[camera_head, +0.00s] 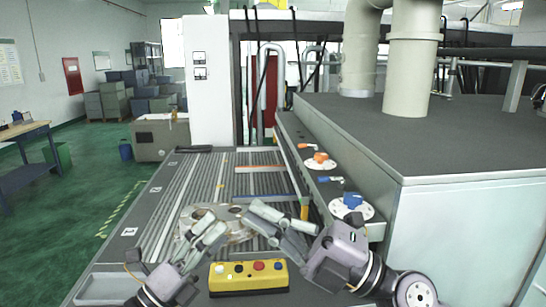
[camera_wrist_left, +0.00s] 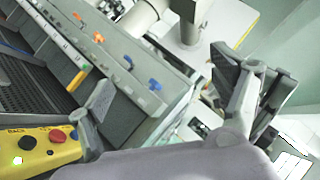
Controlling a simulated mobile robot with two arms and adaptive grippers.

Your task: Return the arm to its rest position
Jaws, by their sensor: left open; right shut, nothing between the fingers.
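My left gripper (camera_head: 207,226) comes in from the lower left in the head view, over the near part of the slatted bed. In the left wrist view its two fingers (camera_wrist_left: 170,85) are spread wide apart with nothing between them. My right gripper (camera_head: 252,212) comes in from the lower right and points left, close to the left one. Its fingers are shut and hold nothing. A round metal casting (camera_head: 236,233) lies on the bed behind both grippers, partly hidden by them.
A yellow button box (camera_head: 248,289) sits at the bed's near edge, between my arms; it also shows in the left wrist view (camera_wrist_left: 48,152). The slatted bed (camera_head: 200,172) is mostly clear farther back. A grey machine housing (camera_head: 460,235) with blue and orange valve handles borders the right.

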